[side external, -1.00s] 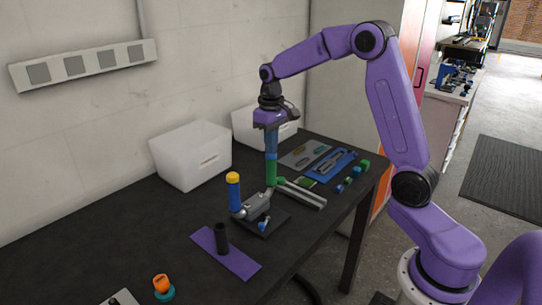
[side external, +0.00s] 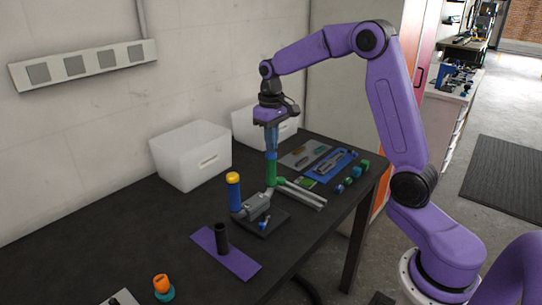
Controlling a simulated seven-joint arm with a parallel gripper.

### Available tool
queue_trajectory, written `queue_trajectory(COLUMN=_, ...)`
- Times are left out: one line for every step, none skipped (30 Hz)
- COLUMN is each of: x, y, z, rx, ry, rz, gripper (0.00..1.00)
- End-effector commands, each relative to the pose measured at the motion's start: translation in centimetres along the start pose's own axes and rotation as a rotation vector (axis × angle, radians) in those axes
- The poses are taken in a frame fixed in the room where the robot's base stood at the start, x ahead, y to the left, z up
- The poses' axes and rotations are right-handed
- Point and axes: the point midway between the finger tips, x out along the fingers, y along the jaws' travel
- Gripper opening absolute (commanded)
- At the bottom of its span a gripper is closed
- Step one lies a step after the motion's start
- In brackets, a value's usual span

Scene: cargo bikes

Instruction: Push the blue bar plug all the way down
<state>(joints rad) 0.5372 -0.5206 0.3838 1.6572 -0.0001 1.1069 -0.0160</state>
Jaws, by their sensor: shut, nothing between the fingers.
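The handlebar fixture stands on a dark base plate (side external: 262,223) with a grey clamp (side external: 257,206). At its right end a green grip (side external: 270,174) stands upright. A darker blue piece at its top, which looks like the blue bar plug (side external: 271,156), sits in line with the grip. How deep it sits is too small to tell. My gripper (side external: 271,149) points straight down over it with its light blue fingers shut and empty. The fingertips are at or just above the plug; I cannot tell whether they touch. At the left end, a blue grip (side external: 235,199) has a yellow top (side external: 233,177).
A black tube (side external: 221,238) stands on a purple mat (side external: 238,265) in front. An orange and teal part (side external: 162,288) is at the near edge. White bins (side external: 190,160) stand behind. Grey rails (side external: 302,194), a blue tray (side external: 330,165) and small parts lie right.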

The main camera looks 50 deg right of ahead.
Motion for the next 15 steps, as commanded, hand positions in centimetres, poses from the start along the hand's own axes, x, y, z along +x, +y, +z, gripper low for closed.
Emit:
queue_trajectory(x=-0.4, y=0.0, z=0.0, rx=0.0, ry=0.002, rz=0.0, gripper=0.0)
queue_trajectory(x=-0.7, y=0.0, z=-0.1, rx=0.0, ry=0.003, rz=0.0, gripper=0.0)
queue_trajectory(x=-1.0, y=0.0, z=-0.1, rx=0.0, ry=0.005, rz=0.0, gripper=0.0)
queue_trajectory(x=-1.2, y=0.0, z=-0.1, rx=0.0, ry=0.005, rz=0.0, gripper=0.0)
queue_trajectory(x=-1.4, y=0.0, z=-0.1, rx=0.0, ry=0.005, rz=0.0, gripper=0.0)
queue_trajectory(x=-1.7, y=0.0, z=-0.1, rx=0.0, ry=0.006, rz=0.0, gripper=0.0)
queue_trajectory(x=-1.9, y=0.0, z=-0.1, rx=0.0, ry=0.006, rz=0.0, gripper=0.0)
queue_trajectory(x=-2.1, y=0.0, z=-0.1, rx=0.0, ry=0.006, rz=0.0, gripper=0.0)
queue_trajectory(x=-2.4, y=0.0, z=-0.1, rx=0.0, ry=0.006, rz=0.0, gripper=0.0)
queue_trajectory(x=-2.6, y=0.0, z=-0.1, rx=0.0, ry=0.007, rz=0.0, gripper=0.0)
queue_trajectory(x=-2.9, y=0.0, z=-0.1, rx=0.0, ry=0.008, rz=0.0, gripper=0.0)
queue_trajectory(x=-3.1, y=0.0, z=-0.1, rx=0.0, ry=0.007, rz=0.0, gripper=0.0)
queue_trajectory(x=-3.3, y=0.0, z=-0.1, rx=0.0, ry=0.006, rz=0.0, gripper=0.0)
queue_trajectory(x=-3.5, y=0.0, z=-0.1, rx=0.0, ry=0.006, rz=0.0, gripper=0.0)
queue_trajectory(x=-3.8, y=0.0, z=-0.1, rx=0.0, ry=0.007, rz=0.0, gripper=0.0)
